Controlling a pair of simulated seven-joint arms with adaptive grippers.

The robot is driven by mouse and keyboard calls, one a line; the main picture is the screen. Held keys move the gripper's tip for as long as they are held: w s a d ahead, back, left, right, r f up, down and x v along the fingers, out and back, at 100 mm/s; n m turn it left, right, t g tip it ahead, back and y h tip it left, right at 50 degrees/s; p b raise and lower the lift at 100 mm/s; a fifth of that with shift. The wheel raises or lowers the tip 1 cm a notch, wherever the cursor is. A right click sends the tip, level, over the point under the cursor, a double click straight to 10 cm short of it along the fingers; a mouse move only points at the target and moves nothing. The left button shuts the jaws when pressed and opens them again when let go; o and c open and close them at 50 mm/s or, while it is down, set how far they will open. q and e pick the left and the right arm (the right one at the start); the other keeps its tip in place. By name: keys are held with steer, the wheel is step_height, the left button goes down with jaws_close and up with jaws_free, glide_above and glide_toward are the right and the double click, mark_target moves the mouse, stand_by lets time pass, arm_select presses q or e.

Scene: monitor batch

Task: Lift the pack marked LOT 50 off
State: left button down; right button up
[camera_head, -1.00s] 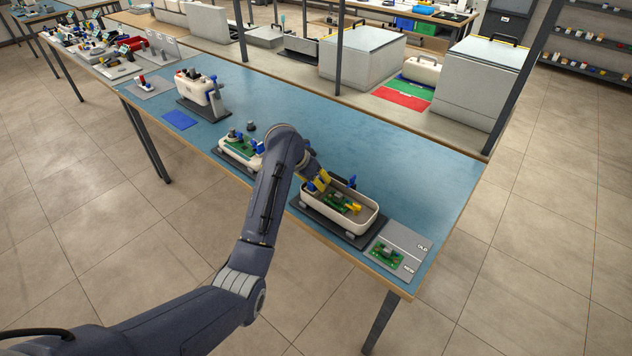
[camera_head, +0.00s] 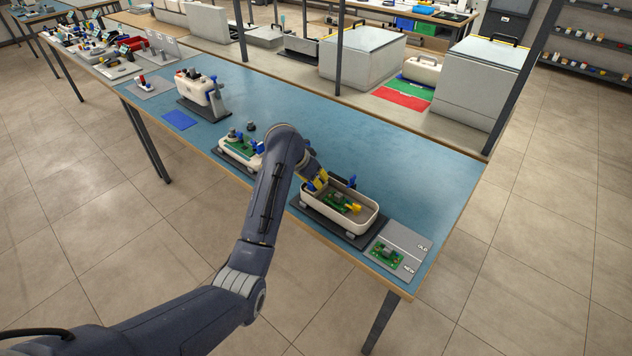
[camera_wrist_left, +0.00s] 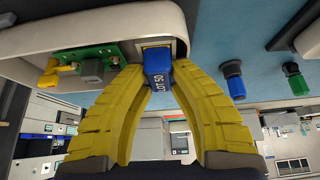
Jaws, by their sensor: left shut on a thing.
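The blue pack marked LOT 50 (camera_wrist_left: 158,72) is between the two yellow fingers of my left gripper (camera_wrist_left: 157,62), which is shut on it. Its far end meets a tan slot in the white housing (camera_wrist_left: 100,22); whether it is still seated cannot be told. In the head view my left gripper (camera_head: 318,182) is at the left end of the open white housing (camera_head: 366,223), and the pack is hard to make out there. A green board (camera_wrist_left: 88,60) with a yellow connector (camera_wrist_left: 50,76) sits inside the housing. My right gripper is not in view.
A grey plate marked OLD and NEW (camera_head: 410,240) lies right of the housing, with a green board (camera_head: 386,254) on it. Another white housing (camera_head: 238,156) stands to the left. A blue cap (camera_wrist_left: 234,80) and a green cap (camera_wrist_left: 295,78) show beside the gripper. The blue tabletop (camera_head: 400,150) behind is clear.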

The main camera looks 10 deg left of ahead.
arm_select(q)
steer(key=shift+r, duration=0.3)
steer(key=shift+r, duration=2.6)
steer(key=shift+r, duration=0.1)
